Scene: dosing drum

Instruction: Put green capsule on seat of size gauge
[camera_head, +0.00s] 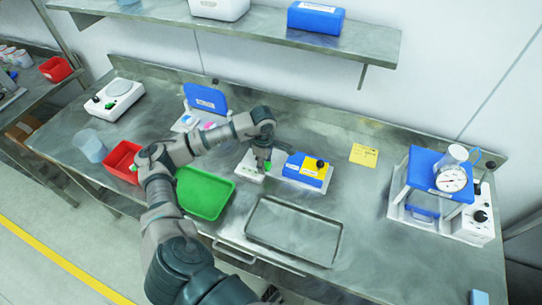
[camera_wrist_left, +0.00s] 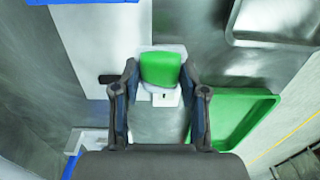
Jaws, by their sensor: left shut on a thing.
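The green capsule (camera_wrist_left: 161,69) is between the fingertips of my left gripper (camera_wrist_left: 160,75) in the left wrist view. In the head view the gripper (camera_head: 262,160) points down over the white base of what looks like the size gauge (camera_head: 248,170), with a blue-and-yellow block (camera_head: 307,171) at its right. In the wrist view a white part with a small dark mark (camera_wrist_left: 166,97) shows just below the capsule. I cannot tell whether the capsule touches it. A dark piece at the head view's bottom edge may be my right gripper (camera_head: 270,294); its jaws are unclear.
A green tray (camera_head: 205,214) and a red bin (camera_head: 122,156) lie left of the gripper. An empty metal tray (camera_head: 294,263) is in front. A blue-lidded device (camera_head: 205,97) stands behind; a dial apparatus (camera_head: 451,180) stands at right.

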